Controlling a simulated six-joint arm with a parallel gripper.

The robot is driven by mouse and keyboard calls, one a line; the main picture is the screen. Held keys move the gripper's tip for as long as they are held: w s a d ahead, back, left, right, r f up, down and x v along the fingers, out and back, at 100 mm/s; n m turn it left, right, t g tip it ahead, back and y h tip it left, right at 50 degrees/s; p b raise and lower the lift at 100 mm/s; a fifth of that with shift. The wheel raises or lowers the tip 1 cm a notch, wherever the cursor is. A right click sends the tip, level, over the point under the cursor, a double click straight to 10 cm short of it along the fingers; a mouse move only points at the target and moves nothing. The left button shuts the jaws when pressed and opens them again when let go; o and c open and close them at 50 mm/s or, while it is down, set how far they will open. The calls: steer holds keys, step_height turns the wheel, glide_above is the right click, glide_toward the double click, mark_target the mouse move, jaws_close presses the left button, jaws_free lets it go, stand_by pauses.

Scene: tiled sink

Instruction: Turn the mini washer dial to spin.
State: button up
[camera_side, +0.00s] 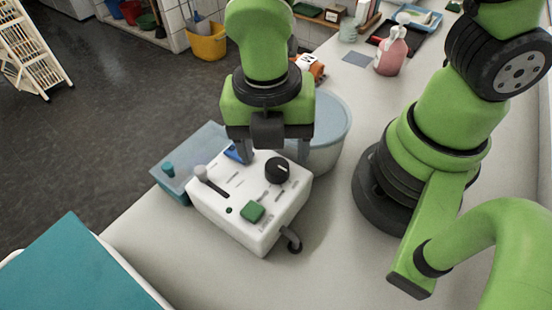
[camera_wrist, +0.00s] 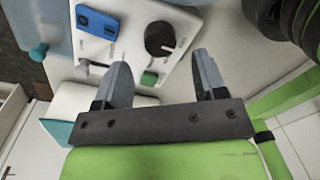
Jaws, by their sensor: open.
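The mini washer's white control panel (camera_side: 248,198) sits on the counter. It carries a black round dial (camera_side: 277,170) with a light pointer mark, a green button (camera_side: 252,212), a pale lever knob (camera_side: 201,173) and a blue part (camera_side: 236,153). In the wrist view the dial (camera_wrist: 160,38) is beyond the fingertips, near the middle top, and the blue part (camera_wrist: 97,23) is to its left. My gripper (camera_wrist: 162,72) is open and empty. In the side view it hangs above the panel's back edge, its fingers partly hidden. The dial's labels are too small to read.
A translucent tub (camera_side: 325,135) stands right behind the panel, and a blue-grey box (camera_side: 190,160) with a teal knob adjoins its left. A teal-topped object (camera_side: 75,270) is at front left. A pink bottle (camera_side: 390,52) stands farther back. The counter in front is clear.

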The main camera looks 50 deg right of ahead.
mark_target(276, 167)
steer(key=shift+s+f, duration=0.1)
steer(key=shift+f, duration=2)
steer(key=c, duration=0.9)
